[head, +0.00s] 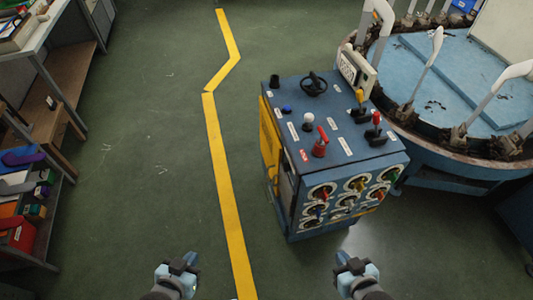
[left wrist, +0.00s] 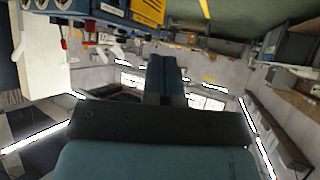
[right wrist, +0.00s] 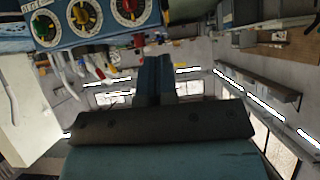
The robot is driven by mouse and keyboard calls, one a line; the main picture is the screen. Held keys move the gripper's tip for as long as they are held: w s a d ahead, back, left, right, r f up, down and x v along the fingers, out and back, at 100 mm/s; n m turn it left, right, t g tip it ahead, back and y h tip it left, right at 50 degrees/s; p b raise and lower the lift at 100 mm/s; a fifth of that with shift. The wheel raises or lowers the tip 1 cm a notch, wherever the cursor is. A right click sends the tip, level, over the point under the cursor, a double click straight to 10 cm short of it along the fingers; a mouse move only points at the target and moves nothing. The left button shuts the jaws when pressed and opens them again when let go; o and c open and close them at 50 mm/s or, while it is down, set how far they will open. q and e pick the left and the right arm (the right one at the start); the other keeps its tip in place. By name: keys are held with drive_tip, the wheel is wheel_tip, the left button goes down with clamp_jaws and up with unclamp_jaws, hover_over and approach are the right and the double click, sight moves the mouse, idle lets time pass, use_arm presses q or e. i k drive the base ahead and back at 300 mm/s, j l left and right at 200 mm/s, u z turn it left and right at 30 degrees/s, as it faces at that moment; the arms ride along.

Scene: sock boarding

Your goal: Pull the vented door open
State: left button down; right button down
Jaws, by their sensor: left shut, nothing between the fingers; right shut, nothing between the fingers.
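A blue control cabinet (head: 345,138) stands on the floor right of centre in the head view. Its top carries knobs and levers, and its front has several round dials with coloured knobs. Its left side shows a yellow panel (head: 268,140) at a steep angle; I cannot make out vents or a handle, so I cannot tell which panel is the vented door. My left gripper (head: 187,262) is shut and empty at the bottom, left of the cabinet. My right gripper (head: 345,262) is shut and empty below the cabinet's front. Both are apart from it.
A round blue machine table (head: 465,75) with upright white sock forms stands close to the cabinet at right. Shelves with coloured goods (head: 22,190) and a bench (head: 30,35) line the left. Green floor with a yellow line (head: 222,180) lies free between.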

sight(271, 148)
drive_tip(key=i+j+z, duration=0.15)
drive_tip(key=j+z, duration=0.5)
drive_tip(key=z, duration=0.3)
drive_tip(key=j+z, duration=0.35)
drive_tip(key=j, duration=1.9)
drive_tip(key=k+j+z, duration=0.15)
drive_tip(key=j, duration=1)
drive_tip(key=i+j, duration=0.45)
drive_tip(key=j, duration=0.2)
